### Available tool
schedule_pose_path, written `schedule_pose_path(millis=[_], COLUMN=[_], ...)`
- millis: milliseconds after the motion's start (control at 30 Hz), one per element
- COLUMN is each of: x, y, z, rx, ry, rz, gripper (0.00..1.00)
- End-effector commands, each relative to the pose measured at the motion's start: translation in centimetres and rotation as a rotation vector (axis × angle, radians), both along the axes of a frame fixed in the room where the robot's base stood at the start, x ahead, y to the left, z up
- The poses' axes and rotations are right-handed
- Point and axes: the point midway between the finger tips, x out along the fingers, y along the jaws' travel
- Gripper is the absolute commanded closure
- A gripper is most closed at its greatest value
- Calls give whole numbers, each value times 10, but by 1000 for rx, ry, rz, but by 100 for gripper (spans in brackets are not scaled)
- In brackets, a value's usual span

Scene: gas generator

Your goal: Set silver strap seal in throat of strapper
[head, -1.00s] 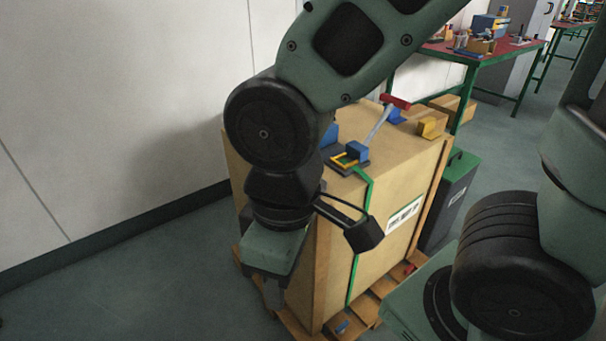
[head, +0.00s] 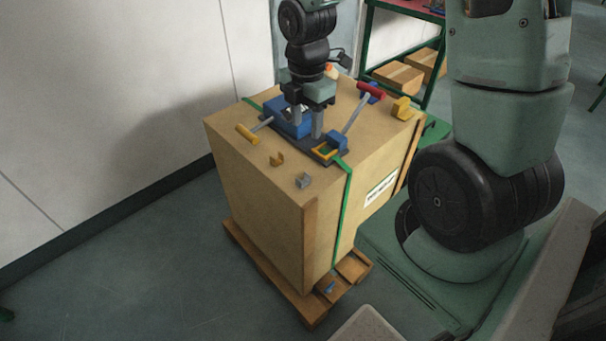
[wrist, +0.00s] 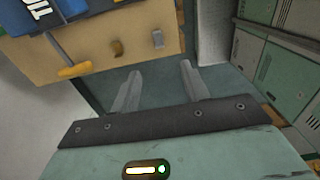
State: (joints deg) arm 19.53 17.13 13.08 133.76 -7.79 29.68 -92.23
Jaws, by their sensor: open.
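The silver strap seal (head: 304,181) is a small grey clip on the crate top, near its front corner. In the wrist view the silver seal (wrist: 158,40) lies beyond my fingertips, apart from them. The strapper (head: 283,118) has a blue body, a dark base, a red-tipped lever and a yellow-handled lever, and sits on the green strap. Its throat is not clearly visible. My gripper (head: 307,124) points down, open and empty, and overlaps the strapper in the head view; its exact height is unclear. My two separated fingers show in the wrist view (wrist: 160,72).
A brass-coloured seal (head: 277,159) lies near the silver one. A yellow block (head: 402,108) stands at the crate's right edge. The wooden crate (head: 255,200) rests on a pallet (head: 300,308). A green-framed table (head: 400,8) stands behind. The crate top's front corner is mostly clear.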

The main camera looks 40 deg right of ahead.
Motion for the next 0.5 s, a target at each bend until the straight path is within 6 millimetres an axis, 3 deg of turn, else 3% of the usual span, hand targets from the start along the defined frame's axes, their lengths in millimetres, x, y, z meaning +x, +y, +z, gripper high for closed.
schedule_pose_path(millis=[300, 500], x=[-2, -1], y=[2, 2], z=[-69, -102], rx=[2, 2], ry=[8, 6], rz=[2, 1], gripper=[55, 55])
